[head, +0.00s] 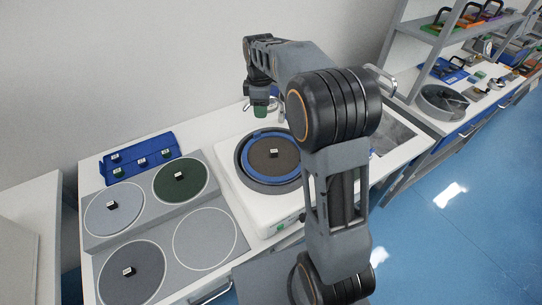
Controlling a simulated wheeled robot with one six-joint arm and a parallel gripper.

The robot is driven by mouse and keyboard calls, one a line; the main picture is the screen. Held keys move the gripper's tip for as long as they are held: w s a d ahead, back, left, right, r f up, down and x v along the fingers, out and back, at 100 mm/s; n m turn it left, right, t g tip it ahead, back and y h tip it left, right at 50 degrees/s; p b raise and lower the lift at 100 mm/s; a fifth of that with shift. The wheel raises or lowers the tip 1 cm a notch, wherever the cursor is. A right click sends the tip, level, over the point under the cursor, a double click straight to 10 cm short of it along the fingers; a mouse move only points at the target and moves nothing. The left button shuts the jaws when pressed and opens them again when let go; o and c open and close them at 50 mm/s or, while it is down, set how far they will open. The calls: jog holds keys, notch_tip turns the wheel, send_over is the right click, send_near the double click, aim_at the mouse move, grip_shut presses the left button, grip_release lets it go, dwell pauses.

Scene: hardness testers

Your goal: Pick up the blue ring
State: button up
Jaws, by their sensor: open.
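The blue ring (247,163) sits in the grey bowl of a white machine and surrounds a dark brown disc (262,163). A small black piece with a white label (274,153) stands on the disc. My gripper (261,112) points down behind the ring's far side, near the back of the machine. It is open, but its fingers are small and hard to make out. A dark green part shows at its end; I cannot tell what it is. My arm covers the area just right of the ring.
Left of the machine, a grey tray (152,225) has several round discs, some with small labelled pieces. A blue rack (142,157) with small pieces lies behind it. A metal faucet (275,105) stands near my gripper. Shelving and another bowl (442,100) are at the right.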

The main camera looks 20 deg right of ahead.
jog(key=f+n, duration=0.1)
jog(key=n, duration=0.1)
jog(key=f+n, duration=0.2)
jog(key=n, duration=0.1)
jog(key=w+f+n, duration=0.1)
jog(key=f+n, duration=0.1)
jog(key=n, duration=0.1)
jog(key=shift+w+a, duration=0.1)
jog(key=shift+a, duration=0.25)
jog(key=shift+f+p, duration=0.75)
jog(key=shift+f, duration=1.95)
grip_shut()
